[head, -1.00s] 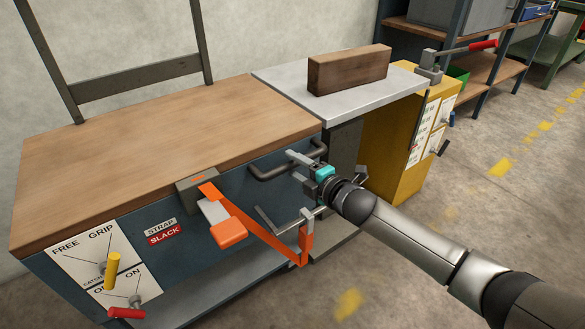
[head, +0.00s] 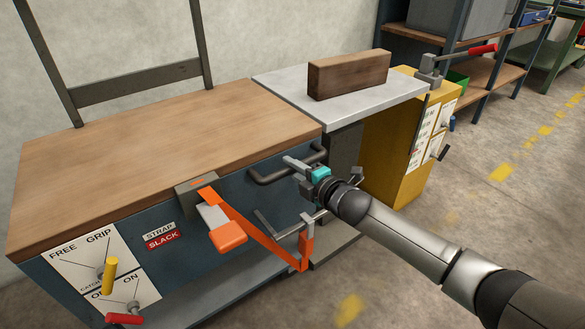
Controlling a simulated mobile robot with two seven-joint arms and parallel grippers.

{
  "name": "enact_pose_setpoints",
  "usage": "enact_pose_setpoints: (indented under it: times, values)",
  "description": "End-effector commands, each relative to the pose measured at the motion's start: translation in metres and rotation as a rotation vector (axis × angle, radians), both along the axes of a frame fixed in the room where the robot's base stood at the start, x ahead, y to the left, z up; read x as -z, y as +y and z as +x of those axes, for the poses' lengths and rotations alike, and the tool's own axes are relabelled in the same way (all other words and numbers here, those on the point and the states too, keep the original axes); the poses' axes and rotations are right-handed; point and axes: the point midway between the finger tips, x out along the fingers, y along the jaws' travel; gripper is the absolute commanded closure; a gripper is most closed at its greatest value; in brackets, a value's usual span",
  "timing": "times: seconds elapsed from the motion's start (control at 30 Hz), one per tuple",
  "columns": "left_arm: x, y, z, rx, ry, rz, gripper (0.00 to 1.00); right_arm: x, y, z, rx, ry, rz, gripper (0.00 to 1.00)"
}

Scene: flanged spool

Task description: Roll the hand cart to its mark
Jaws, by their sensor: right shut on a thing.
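The wood-topped blue unit (head: 140,150), which I take to be the hand cart, stands at the left, against a grey-topped table (head: 345,110). Its dark bar handle (head: 262,178) sticks out of the front near the right corner. My right gripper (head: 298,166) is at this handle and shut on it; the fingers partly hide the contact. An orange strap (head: 265,240) with an orange-ended lever (head: 228,237) hangs across the front, beside a label reading "STRAP SLACK" (head: 160,235). A yellow catch lever (head: 110,276) and a red lever (head: 125,319) sit on white plates. My left gripper is not in view.
A brown block (head: 348,75) lies on the grey tabletop. A yellow cabinet (head: 390,150) with a red-handled clamp (head: 455,57) stands to its right. Shelves (head: 415,35) stand behind. Open floor (head: 510,220) with worn yellow markings lies at the right. I cannot make out the cart's mark.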

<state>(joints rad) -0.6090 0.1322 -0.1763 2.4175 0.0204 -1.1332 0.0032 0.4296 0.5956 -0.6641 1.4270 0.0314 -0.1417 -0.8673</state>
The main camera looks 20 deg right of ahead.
Motion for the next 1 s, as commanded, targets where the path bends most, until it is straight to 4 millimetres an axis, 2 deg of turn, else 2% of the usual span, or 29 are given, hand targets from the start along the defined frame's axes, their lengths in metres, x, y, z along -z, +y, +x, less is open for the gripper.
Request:
enact_pose_setpoints:
  times: [0.03,0.17,0.2,1.0]
  values:
    - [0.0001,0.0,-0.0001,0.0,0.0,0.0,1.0,0.0001,0.0001,-0.0001,0.0,0.0,0.0,0.85]
    - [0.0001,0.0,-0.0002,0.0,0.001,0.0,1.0,0.0001,0.0001,-0.0001,0.0,0.0,0.0,0.99]
    - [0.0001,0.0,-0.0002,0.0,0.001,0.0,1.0,0.0001,0.0001,-0.0001,0.0,0.0,0.0,1.0]
    - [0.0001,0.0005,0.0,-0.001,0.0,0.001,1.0,0.0003,0.0,-0.0003,0.0,0.0,0.0,1.0]
